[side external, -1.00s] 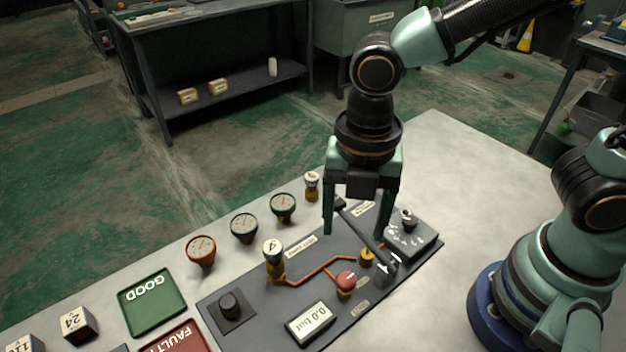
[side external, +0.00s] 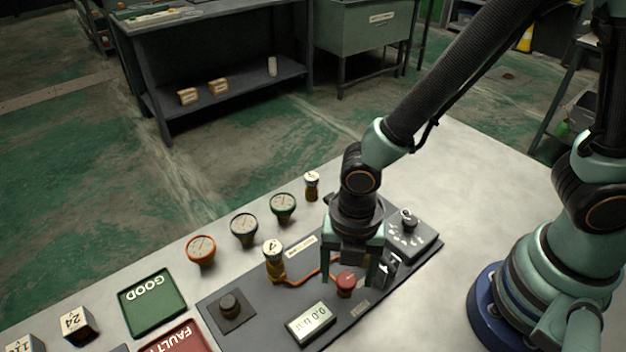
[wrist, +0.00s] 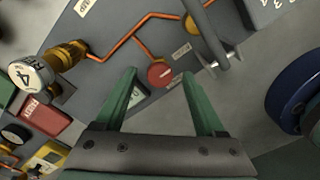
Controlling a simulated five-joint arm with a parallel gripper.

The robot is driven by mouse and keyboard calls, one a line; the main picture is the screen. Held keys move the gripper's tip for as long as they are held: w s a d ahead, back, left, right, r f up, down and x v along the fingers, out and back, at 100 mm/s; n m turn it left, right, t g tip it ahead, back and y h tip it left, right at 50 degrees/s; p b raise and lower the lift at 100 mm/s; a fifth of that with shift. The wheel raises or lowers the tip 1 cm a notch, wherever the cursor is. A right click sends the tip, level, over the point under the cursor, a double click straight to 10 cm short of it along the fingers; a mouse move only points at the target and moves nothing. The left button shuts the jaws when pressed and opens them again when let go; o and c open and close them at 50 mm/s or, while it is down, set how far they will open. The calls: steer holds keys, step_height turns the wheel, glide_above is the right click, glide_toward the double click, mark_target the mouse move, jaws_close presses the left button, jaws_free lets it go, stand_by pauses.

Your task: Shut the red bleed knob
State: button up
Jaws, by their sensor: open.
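The red bleed knob (side external: 346,281) stands on the dark panel (side external: 262,327), at the end of an orange pipe. It also shows in the wrist view (wrist: 160,74), with a pale line across its top. My gripper (side external: 349,278) is open and points down, low over the panel at the knob. In the wrist view my two green fingers (wrist: 160,72) lie to either side of the knob, with clear gaps. I cannot tell whether the fingertips are down level with the knob. The gripper hides part of the lever and pipe behind it in the side view.
A digital display (side external: 310,323) lies in front of the knob. A brass valve marked 4 (side external: 273,259) stands to its left, and a black knob (side external: 230,305) farther left. A lever (wrist: 222,50) and a grey box (side external: 413,234) are close on the right. Several gauges line the back.

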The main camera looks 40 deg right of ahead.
steer(key=shift+f, duration=0.2)
jaws_close()
